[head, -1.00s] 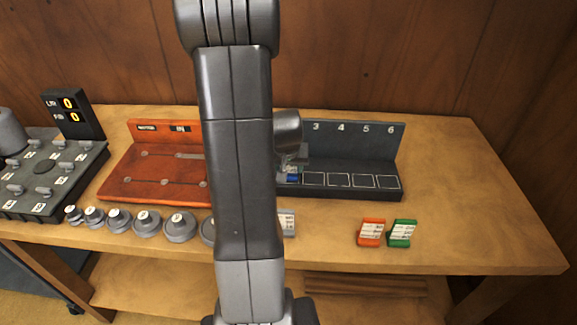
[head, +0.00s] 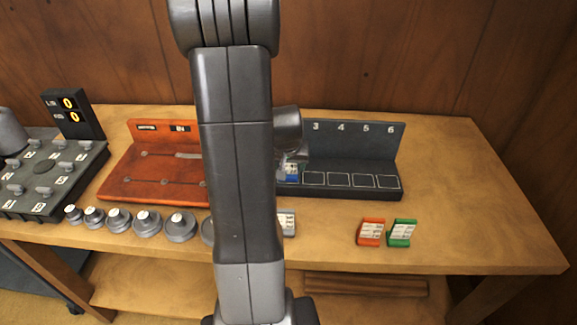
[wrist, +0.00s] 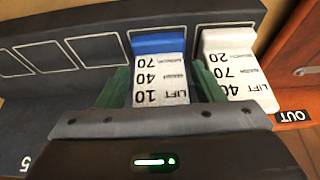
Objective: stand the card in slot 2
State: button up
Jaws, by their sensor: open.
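The blue card (wrist: 159,45) has a white label reading LIFT 10, 40, 70. It stands leaning back in the numbered rack (head: 345,190), over the second outlined slot from the rack's red-board end. In the head view the blue card (head: 291,172) is partly hidden by my arm. My gripper (wrist: 162,85) is open, with one green finger on each side of the card; I cannot tell whether they touch it. A white card (wrist: 232,70) stands beside it in the end slot, close to one finger.
Slots 3 to 6 look empty. An orange card (head: 371,232), a green card (head: 402,233) and a grey card (head: 288,223) lie at the table's front. A red board (head: 150,175), several grey weights (head: 146,223) and a switch panel (head: 45,180) are left.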

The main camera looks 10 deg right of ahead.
jog(key=v, duration=1)
jog(key=shift+s+r, duration=0.2)
jog(key=shift+r, duration=0.1)
